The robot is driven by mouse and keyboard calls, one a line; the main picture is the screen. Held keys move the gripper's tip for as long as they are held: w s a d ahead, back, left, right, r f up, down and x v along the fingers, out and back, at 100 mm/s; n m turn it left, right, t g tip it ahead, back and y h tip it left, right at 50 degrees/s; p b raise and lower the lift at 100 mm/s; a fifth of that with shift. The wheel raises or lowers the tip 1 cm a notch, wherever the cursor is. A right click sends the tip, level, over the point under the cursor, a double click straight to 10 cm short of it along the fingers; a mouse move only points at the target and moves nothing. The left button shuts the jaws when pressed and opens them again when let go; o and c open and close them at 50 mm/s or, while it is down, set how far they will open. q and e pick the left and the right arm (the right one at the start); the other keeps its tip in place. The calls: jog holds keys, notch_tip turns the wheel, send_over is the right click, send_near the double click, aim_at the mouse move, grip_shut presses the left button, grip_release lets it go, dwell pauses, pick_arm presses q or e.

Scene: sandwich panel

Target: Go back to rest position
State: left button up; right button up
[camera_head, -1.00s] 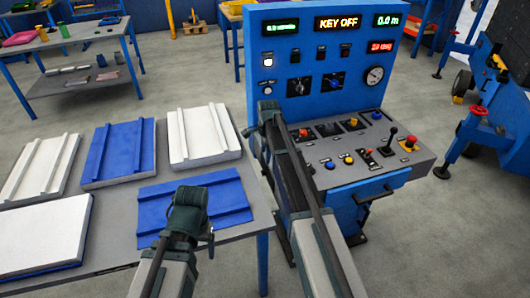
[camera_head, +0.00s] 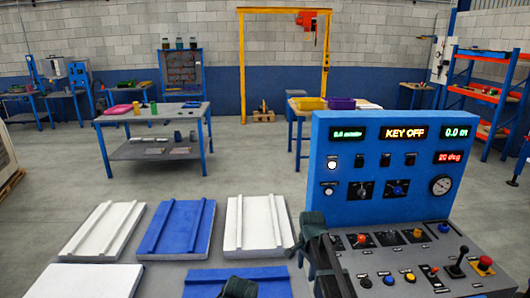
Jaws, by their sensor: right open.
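My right gripper (camera_head: 312,238) shows near the bottom centre, at the left edge of the blue control console (camera_head: 385,145), in front of its grey panel. It is open with nothing seen in it. My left gripper (camera_head: 240,288) shows only as a dark tip at the bottom edge, over a blue panel (camera_head: 265,275). Its jaws are not clear. The console display reads KEY OFF.
A grey table carries white ribbed panels (camera_head: 103,229) (camera_head: 258,222), a blue ribbed panel (camera_head: 176,228) and a white flat panel (camera_head: 85,280). Behind stand a workbench (camera_head: 180,111), a yellow gantry frame (camera_head: 242,65) and orange shelves (camera_head: 487,90). Open floor lies between.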

jog(key=s+a+n, duration=0.3)
jog(key=s+n, duration=0.2)
jog(key=s, duration=0.4)
jog(key=s+a+n, duration=0.4)
jog(key=s+n, duration=0.2)
jog(key=s, duration=0.2)
jog(key=s+a+n+g+h, duration=0.1)
jog(key=s+a+n, duration=0.2)
jog(key=s, duration=0.6)
jog(key=shift+s+a+r+n, duration=0.15)
jog(key=shift+s+a+n, duration=0.2)
jog(key=shift+n, duration=0.85)
